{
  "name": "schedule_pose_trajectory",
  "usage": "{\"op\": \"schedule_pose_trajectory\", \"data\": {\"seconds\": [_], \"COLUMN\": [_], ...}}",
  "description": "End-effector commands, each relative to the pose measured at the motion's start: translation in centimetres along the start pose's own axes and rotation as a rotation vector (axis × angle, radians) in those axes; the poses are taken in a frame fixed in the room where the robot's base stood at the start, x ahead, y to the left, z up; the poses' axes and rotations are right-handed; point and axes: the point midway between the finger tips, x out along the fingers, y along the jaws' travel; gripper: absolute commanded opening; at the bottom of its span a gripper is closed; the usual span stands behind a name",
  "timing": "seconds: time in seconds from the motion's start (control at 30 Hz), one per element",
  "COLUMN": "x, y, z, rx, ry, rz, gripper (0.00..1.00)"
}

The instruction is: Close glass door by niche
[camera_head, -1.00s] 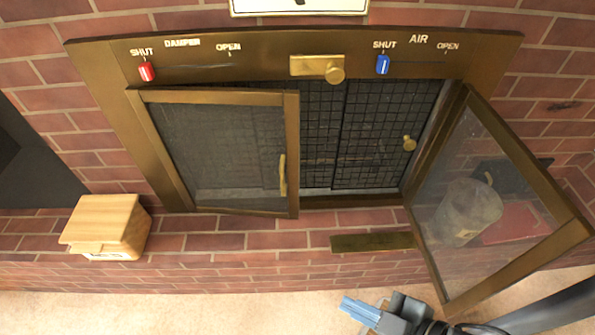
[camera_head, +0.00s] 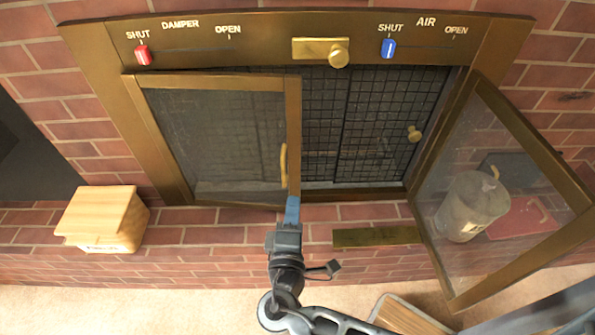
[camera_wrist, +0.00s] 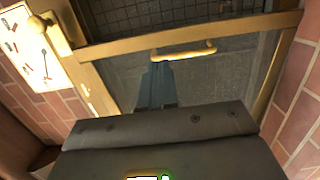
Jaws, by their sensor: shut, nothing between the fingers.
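The fireplace has two brass-framed glass doors. The left glass door (camera_head: 215,140) is on the side of the dark niche (camera_head: 32,150) and stands slightly ajar, with its brass handle (camera_head: 283,165) near its free edge. The right glass door (camera_head: 500,180) is swung wide open. My gripper (camera_head: 292,205) is shut and empty, its blue fingers at the left door's lower free corner; I cannot tell whether they touch it. In the wrist view the fingers (camera_wrist: 157,85) point at the left door's glass (camera_wrist: 200,75), close to the handle (camera_wrist: 184,50).
A wooden box (camera_head: 103,220) stands on the brick ledge at the left. A grey canister (camera_head: 470,205) shows through the right door's glass. A brass ledge plate (camera_head: 377,236) sticks out below the opening. A mesh screen (camera_head: 375,130) hangs behind the doors.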

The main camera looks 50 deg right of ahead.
Motion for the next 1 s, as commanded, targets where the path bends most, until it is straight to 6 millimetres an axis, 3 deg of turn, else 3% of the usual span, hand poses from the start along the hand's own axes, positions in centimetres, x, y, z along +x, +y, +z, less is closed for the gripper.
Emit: {"op": "schedule_pose_trajectory", "data": {"seconds": [0.17,0.7,1.0], "x": [1.9,11.8,13.8], "y": [0.2,0.1,0.0], "z": [0.0,0.1,0.0], "rx": [0.0,0.001,-0.001], "ry": [-0.005,-0.004,-0.001], "rz": [0.004,0.0,0.0], "gripper": [0.0,0.0,0.0]}}
